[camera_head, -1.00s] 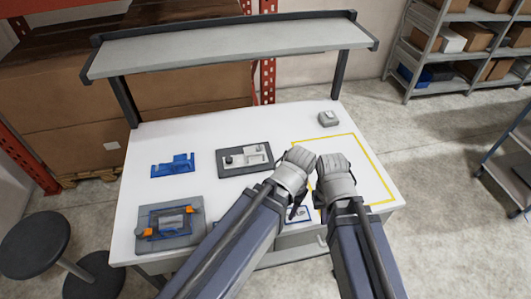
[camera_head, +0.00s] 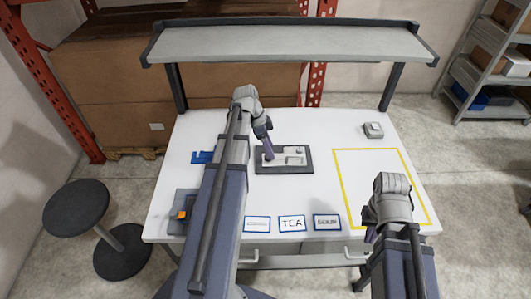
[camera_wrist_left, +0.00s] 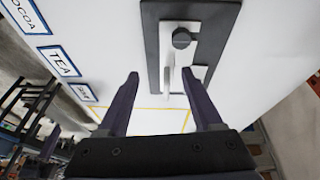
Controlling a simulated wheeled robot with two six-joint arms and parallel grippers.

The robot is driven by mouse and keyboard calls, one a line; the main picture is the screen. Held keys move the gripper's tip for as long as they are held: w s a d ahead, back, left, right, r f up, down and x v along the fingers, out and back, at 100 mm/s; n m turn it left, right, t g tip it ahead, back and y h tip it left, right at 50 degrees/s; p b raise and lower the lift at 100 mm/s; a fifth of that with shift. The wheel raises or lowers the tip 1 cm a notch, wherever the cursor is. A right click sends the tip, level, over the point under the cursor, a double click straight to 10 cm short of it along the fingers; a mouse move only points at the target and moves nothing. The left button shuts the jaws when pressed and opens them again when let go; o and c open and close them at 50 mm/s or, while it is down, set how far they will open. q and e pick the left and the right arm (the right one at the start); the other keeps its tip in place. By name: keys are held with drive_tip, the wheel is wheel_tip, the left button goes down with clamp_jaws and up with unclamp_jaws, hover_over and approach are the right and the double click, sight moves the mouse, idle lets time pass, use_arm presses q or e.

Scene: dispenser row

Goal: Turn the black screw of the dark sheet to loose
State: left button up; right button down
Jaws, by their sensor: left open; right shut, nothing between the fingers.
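The dark sheet (camera_head: 309,160) lies flat on the white table, with a pale fixture on it. It also shows in the left wrist view (camera_wrist_left: 152,45). Its round black screw (camera_wrist_left: 181,38) stands at one end of the fixture; in the head view my left gripper largely hides it. My left gripper (camera_head: 268,152) is over the sheet's left end, fingers pointing down. In the left wrist view its two fingers (camera_wrist_left: 160,75) are apart and empty, with the screw beyond the tips. My right gripper (camera_head: 370,234) is shut and empty at the table's front right.
Several framed labels, one reading TEA (camera_head: 292,223), lie along the front edge. A yellow outlined area (camera_head: 375,165) at the right is empty. A small grey box (camera_head: 373,130) sits behind it. A blue part (camera_head: 201,157) and a grey fixture (camera_head: 180,225) are partly behind my left arm.

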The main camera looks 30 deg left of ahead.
sight(267, 156)
use_arm(q)
drive_tip(key=a, duration=0.5)
drive_tip(key=shift+m+t, duration=0.4)
drive_tip(key=b+x, duration=0.6)
drive_tip(key=shift+w+f, duration=0.1)
drive_tip(key=shift+w+d+f+h+b, duration=0.15)
drive_tip(key=shift+d+f+h+b, duration=0.15)
drive_tip(key=shift+f+b, duration=0.25)
drive_tip(key=shift+r, duration=0.1)
drive_tip(key=shift+c, duration=0.4)
clamp_jaws()
